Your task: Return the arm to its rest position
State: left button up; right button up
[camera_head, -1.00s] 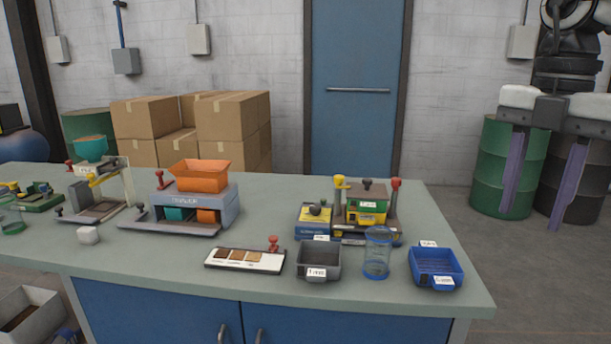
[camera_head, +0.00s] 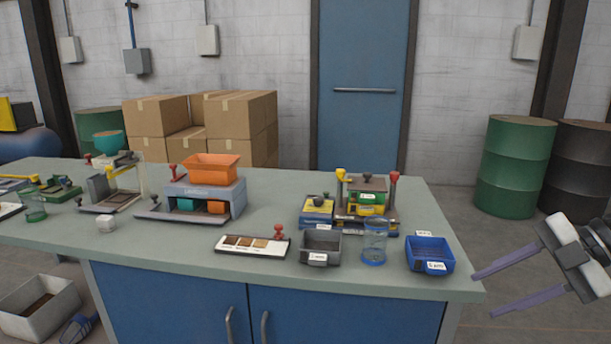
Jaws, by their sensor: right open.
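My right gripper (camera_head: 498,287) is at the right edge of the head view, beside the right end of the workbench (camera_head: 330,190). Its two purple-grey fingers point left and are spread apart, with nothing between them. The nearest thing on the bench to it is a blue tray (camera_head: 430,254) with a white label. The right arm shows only in part at the frame edge. My left gripper is not in view.
Green (camera_head: 514,165) and dark drums stand at the back right.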

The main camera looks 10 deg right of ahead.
jog(key=s+a+f+m+t+h, duration=0.1)
jog(key=s+a+f+m+t, duration=0.2)
jog(key=f, duration=0.6)
jog(key=s+a+f+m+t+h, duration=0.1)
jog(key=f+m+t+h, duration=0.15)
jog(key=f+m, duration=0.45)
jog(key=s+a+f+m+t, duration=0.1)
jog(key=s+f+m+t, duration=0.2)
jog(key=f, duration=0.7)
jog(key=s+a+f+m+g+h, duration=0.1)
jog(key=s+a+f+m+g, duration=0.1)
jog(key=s+a+f, duration=0.3)
jog(key=s+a+f+m+g+h, duration=0.1)
jog(key=s+a+f+m, duration=0.3)
jog(key=a, duration=0.9)
jog(key=shift+s+a+f+m+g, duration=0.4)
jog(key=shift+s+f+g, duration=0.15)
jog(key=shift+s+g, duration=0.35)
